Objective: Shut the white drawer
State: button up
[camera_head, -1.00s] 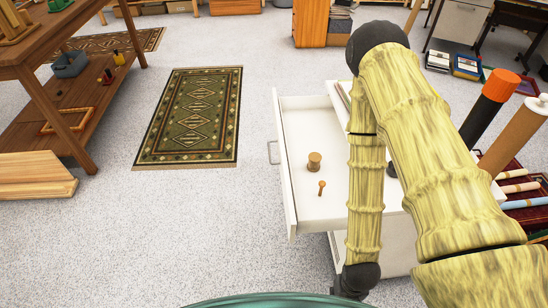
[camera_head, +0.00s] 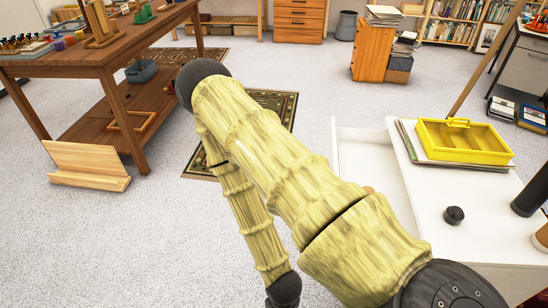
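The white drawer (camera_head: 368,163) stands open, pulled out to the left from the white cabinet (camera_head: 480,232). Its far part shows just right of my arm; my arm hides its near part and its handle. A bit of a wooden item (camera_head: 368,189) in the drawer peeks out above my arm. My arm crosses the middle of the view, bends at the upper left and comes down to a dark wrist joint at the bottom edge, left of the drawer. My gripper is out of view below that joint.
A yellow tray (camera_head: 463,142) on papers and a small black knob (camera_head: 454,215) sit on the cabinet top. A wooden table (camera_head: 112,62) stands at left with a wooden stand (camera_head: 88,165) before it. A patterned rug (camera_head: 278,103) lies behind my arm. The floor at lower left is clear.

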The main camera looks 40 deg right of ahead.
aim_at(364, 158)
jog(key=u, duration=0.55)
jog(key=i, duration=0.45)
jog(key=z, duration=4.95)
jog(key=i, duration=0.7)
jog(key=u, duration=2.4)
